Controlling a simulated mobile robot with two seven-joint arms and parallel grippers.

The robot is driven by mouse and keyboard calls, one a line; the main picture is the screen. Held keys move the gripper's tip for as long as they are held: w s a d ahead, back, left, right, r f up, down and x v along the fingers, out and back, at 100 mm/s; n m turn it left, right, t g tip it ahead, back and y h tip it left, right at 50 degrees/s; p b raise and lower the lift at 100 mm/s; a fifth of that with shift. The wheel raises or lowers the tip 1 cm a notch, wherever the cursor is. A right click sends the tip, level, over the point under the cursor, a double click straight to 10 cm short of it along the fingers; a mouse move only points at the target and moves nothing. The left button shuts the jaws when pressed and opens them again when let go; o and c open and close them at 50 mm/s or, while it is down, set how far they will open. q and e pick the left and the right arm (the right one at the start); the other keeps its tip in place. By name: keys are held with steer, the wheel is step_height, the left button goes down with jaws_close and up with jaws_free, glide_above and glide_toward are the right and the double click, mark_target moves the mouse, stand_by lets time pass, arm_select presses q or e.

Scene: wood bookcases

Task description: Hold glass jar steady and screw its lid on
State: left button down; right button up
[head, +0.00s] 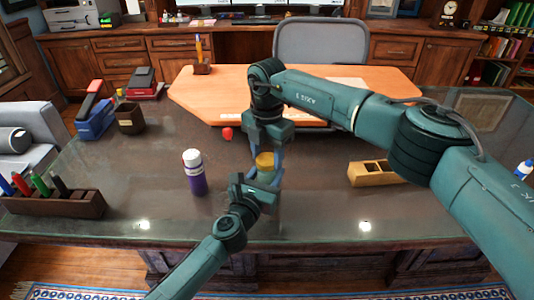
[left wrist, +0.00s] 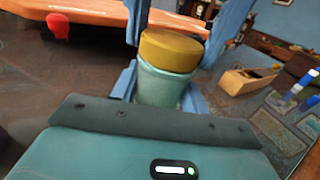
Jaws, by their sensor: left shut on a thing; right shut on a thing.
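The glass jar (left wrist: 158,87) is pale teal in the left wrist view and stands upright, with its lower part hidden behind my left gripper's body. My left gripper (head: 264,180) comes from the front and is shut on the jar, one finger on each side. The yellow lid (left wrist: 170,48) sits on the jar's mouth; it also shows in the head view (head: 264,160). My right gripper (head: 268,150) reaches down from above and is shut on the lid, its blue fingers on either side. I cannot tell how far the lid is threaded.
A purple bottle with a white cap (head: 195,173) stands left of the jar. A red object (head: 227,133) lies behind. A marker holder (head: 55,204) is at the left; the glossy desk's front strip is clear.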

steer(key=m, duration=0.8)
steer(key=shift+m, duration=0.3)
steer(key=m, duration=0.7)
steer(key=shift+m, duration=0.4)
steer(key=o, duration=1)
steer(key=shift+c, duration=0.2)
steer(key=shift+r, duration=2.25)
